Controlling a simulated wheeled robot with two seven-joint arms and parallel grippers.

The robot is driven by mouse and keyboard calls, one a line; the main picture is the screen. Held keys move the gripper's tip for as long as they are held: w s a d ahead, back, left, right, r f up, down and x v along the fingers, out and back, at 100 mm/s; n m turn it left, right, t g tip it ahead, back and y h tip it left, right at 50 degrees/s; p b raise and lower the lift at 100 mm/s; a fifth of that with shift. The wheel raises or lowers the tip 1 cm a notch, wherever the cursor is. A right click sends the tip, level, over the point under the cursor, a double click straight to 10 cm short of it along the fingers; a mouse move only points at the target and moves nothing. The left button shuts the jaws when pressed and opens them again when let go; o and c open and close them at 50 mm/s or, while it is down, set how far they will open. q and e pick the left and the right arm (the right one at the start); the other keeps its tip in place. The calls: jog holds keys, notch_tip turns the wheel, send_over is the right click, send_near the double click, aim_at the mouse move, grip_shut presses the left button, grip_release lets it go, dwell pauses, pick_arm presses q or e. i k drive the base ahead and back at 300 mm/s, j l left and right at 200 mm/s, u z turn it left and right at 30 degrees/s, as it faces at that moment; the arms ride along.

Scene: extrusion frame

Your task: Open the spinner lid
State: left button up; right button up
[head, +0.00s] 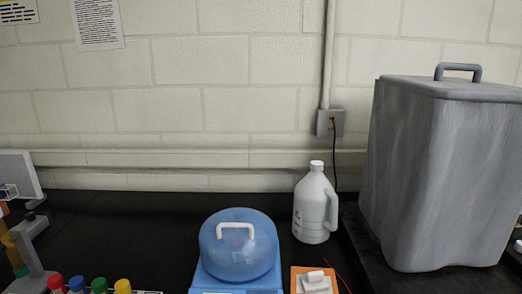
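The spinner (206,274) is a light blue device at the bottom middle of the head view, on the black bench. Its rounded, translucent blue lid (239,259) is down on the base and looks shut. A white handle (236,228) arches over the upper front of the lid. The lower part of the spinner is cut off by the picture's bottom edge. Neither of my grippers is in view, and nothing touches the lid.
A white jug (311,212) stands right of the spinner, behind an orange device (302,277). A large grey container (433,170) fills the right. Several coloured caps (99,285) and a grey stand (33,255) are at left. The black bench (130,230) is clear behind the caps.

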aim_at(238, 231)
jog(key=j+z, duration=0.45)
jog(key=z, duration=0.25)
jog(key=k+j+z, duration=0.15)
jog(key=z, duration=0.2)
